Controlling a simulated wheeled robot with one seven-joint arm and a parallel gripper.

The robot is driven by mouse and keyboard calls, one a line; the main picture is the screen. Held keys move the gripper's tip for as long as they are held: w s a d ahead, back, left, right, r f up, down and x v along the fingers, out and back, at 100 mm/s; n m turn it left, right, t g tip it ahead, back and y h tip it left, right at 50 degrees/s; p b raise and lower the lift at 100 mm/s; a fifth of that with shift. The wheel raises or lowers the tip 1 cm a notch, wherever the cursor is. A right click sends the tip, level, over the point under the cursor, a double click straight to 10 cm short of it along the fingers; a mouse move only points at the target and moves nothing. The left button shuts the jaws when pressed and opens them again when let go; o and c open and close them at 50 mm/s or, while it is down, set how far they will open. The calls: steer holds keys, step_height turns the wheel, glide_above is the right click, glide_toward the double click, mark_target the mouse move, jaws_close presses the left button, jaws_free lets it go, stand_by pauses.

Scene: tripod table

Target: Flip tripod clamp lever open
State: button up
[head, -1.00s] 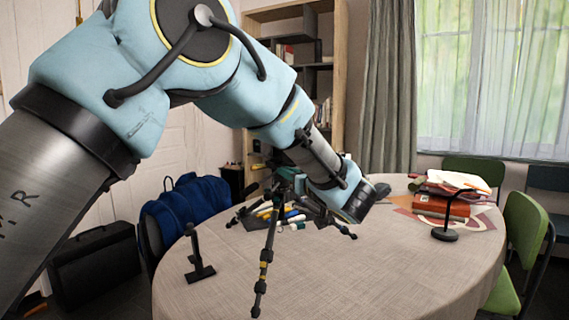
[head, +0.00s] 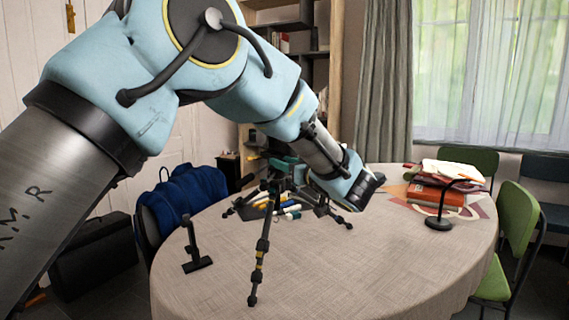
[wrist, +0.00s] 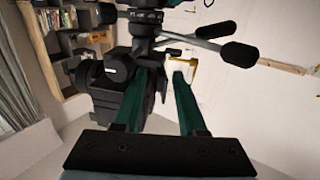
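The black tripod (head: 262,245) stands on the round table with its legs spread; my arm partly covers its upper part. In the wrist view the black tripod head (wrist: 112,85) fills the left and upper middle, with a round collar (wrist: 145,16) above and dark handles (wrist: 238,53) reaching right. My gripper (wrist: 160,72) has its two green fingers apart, with nothing clearly held between them. The left finger overlaps the tripod head's black body in the picture; I cannot tell whether they touch. I cannot make out the clamp lever for certain.
The table (head: 350,265) is clear at the front. A small black stand (head: 195,250) is at left. Bright tubes (head: 290,212) lie beneath the tripod. Chairs surround the table.

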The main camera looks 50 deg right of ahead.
steer(key=b+v, duration=0.1)
steer(key=v, duration=0.9)
steer(key=shift+s, duration=0.35)
steer(key=shift+a, duration=0.15)
